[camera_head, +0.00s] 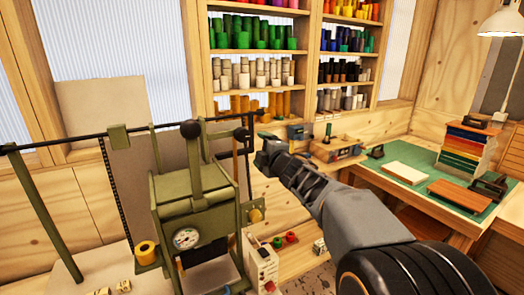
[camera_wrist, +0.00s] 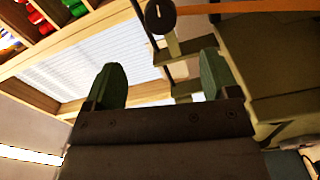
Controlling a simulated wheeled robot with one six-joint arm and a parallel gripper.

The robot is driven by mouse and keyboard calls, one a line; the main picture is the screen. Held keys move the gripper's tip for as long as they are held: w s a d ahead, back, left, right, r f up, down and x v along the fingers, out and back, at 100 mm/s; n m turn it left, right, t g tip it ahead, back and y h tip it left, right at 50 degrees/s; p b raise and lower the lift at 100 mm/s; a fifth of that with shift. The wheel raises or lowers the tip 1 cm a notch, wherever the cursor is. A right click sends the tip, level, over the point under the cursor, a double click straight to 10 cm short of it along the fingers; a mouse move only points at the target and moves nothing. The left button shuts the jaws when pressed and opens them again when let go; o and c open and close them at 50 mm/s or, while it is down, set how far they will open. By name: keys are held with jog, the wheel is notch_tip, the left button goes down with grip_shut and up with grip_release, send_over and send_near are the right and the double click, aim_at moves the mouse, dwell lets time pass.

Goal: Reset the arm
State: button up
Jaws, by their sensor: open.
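My arm reaches from the lower right of the head view toward the middle. My gripper (camera_head: 262,148) is at its end, close to the right side of the green machine (camera_head: 190,195) with its dial and knobs. In the wrist view my gripper (camera_wrist: 160,85) shows two green fingers set wide apart, with nothing between them. Behind them are a pale window and part of the machine at the right. I cannot tell from the head view whether the gripper touches the machine.
Shelves (camera_head: 257,52) of coloured rolls stand behind. A bench with a green mat (camera_head: 432,192) at the right holds stacked coloured boards (camera_head: 466,148). A control box (camera_head: 262,264) stands beside the machine's base. A lamp (camera_head: 503,22) hangs at the upper right.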

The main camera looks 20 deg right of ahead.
jog(key=s+d+f+m+g+h, duration=0.3)
jog(key=s+f+m+g, duration=0.1)
jog(key=f+m, duration=0.25)
jog(key=s+d+f+m+g+h, duration=0.3)
jog(key=s+f+m+h, duration=0.1)
jog(key=f+m, duration=0.25)
jog(key=s+a+f+m+g+y, duration=0.1)
jog(key=s+a+f+m+g, duration=0.1)
jog(key=s, duration=0.8)
jog(key=s+a+f+m+g+y, duration=0.2)
jog(key=s+a+f+m+g, duration=0.1)
jog(key=s+a, duration=0.4)
jog(key=shift+s+a+f+g+y, duration=0.25)
jog(key=shift+s+f+g, duration=0.4)
jog(key=shift+s, duration=1.1)
jog(key=shift+d, duration=0.1)
